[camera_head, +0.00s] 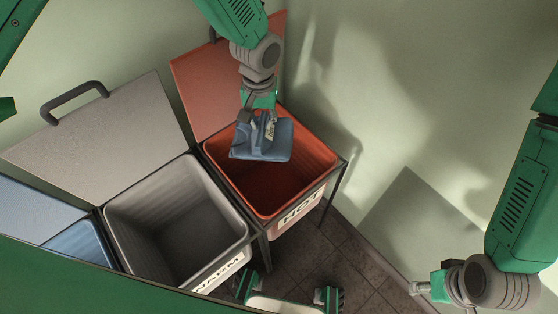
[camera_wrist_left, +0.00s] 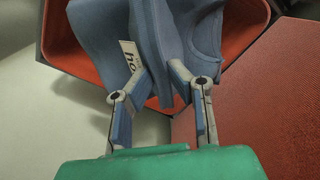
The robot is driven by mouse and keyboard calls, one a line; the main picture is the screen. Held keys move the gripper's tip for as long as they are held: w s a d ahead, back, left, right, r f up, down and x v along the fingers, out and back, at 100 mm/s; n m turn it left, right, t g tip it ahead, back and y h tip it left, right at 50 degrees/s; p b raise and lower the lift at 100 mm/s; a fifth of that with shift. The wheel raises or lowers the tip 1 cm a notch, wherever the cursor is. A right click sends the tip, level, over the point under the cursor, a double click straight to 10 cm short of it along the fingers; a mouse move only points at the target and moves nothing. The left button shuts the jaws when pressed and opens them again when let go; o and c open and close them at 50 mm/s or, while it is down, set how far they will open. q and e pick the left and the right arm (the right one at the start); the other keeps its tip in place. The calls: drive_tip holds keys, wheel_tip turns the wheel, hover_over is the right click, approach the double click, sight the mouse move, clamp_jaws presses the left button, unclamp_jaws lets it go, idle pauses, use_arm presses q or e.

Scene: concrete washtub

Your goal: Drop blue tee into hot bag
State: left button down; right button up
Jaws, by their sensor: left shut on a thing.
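The blue tee (camera_head: 276,147) is a folded blue cloth with a white tag, held above the red-orange hot bag (camera_head: 236,188), which is open and labelled HOT. My left gripper (camera_head: 260,122) is shut on the tee, over the back part of the bag's opening. In the left wrist view the tee (camera_wrist_left: 190,40) hangs from the fingers (camera_wrist_left: 160,90), with its tag beside them and the bag's red rim (camera_wrist_left: 60,45) behind. My right gripper (camera_head: 418,288) is at the lower right, away from the bags; its finger state is too small to tell.
The hot bag's red lid (camera_head: 195,85) stands open behind it. A grey bag (camera_head: 170,225) labelled WARM, with its lid (camera_head: 95,135) raised, stands to the left. A blue bag (camera_head: 80,245) is partly visible further left. A wall (camera_head: 420,90) is at the right.

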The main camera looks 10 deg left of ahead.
use_arm(q)
drive_tip(key=shift+w, duration=0.15)
drive_tip(key=shift+d, duration=0.1)
drive_tip(key=shift+f+b, duration=0.7)
drive_tip(key=f+b, duration=0.3)
drive_tip(key=f, duration=0.1)
drive_tip(key=shift+a+b, duration=0.2)
drive_tip(key=shift+b, duration=0.15)
drive_tip(key=shift+f+b, duration=0.3)
drive_tip(key=shift+b, duration=0.05)
drive_tip(key=shift+d, duration=0.1)
drive_tip(key=c, duration=1.4)
unclamp_jaws()
